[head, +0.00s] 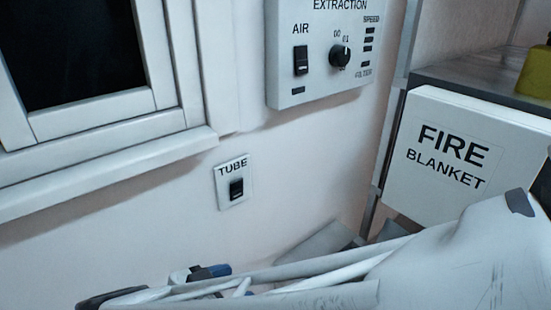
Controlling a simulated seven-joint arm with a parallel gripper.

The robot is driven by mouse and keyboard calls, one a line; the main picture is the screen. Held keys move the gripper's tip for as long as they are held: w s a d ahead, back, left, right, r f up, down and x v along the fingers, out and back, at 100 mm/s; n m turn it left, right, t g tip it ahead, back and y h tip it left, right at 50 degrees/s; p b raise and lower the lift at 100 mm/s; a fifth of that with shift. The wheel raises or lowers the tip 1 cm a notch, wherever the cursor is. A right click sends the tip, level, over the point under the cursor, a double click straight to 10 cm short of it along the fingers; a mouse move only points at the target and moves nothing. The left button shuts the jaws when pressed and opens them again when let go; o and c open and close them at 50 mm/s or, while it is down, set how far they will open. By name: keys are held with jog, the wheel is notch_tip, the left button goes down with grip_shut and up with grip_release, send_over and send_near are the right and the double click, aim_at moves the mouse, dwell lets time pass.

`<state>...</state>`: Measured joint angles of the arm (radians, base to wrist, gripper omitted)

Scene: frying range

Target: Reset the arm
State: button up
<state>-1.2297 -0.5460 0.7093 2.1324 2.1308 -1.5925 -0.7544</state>
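My white arm (440,265) comes in from the right edge and runs along the bottom of the head view toward the lower left. Blue and black parts (208,272) show near its far end, with a dark rounded part at the bottom left. The lower side of the arm is cut off by the frame's bottom edge. No gripper fingers can be made out, and I see nothing held.
A wall bears a TUBE switch (235,183) and an EXTRACTION panel (326,90) with an AIR switch and a speed knob. A window (75,125) is at left. A FIRE BLANKET box (420,170) stands at right below a shelf (470,78) with a yellow object (537,75).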

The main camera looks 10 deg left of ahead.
jog(key=shift+w+d+r+n+t+y, duration=1.15)
jog(key=shift+w+r+y, duration=1.7)
jog(key=shift+w, duration=1.65)
jog(key=shift+w+d+r+n+t+y, duration=0.7)
jog(key=shift+w+r+n+y, duration=1.05)
jog(key=shift+w+y, duration=2.35)
jog(key=s+d+f+n+g+h, duration=0.1)
jog(key=s+d+g, duration=0.4)
jog(key=d, duration=0.8)
jog(key=s+d+f+n+g+h, duration=0.1)
jog(key=s+d+f+g+h, duration=0.2)
jog(key=s+d+g, duration=0.3)
jog(key=s+d+h, duration=0.1)
jog(key=s+d, duration=0.2)
jog(key=d, duration=0.3)
jog(key=shift+d+f+n, duration=0.3)
jog(key=shift+d, duration=0.1)
jog(key=shift+w, duration=0.1)
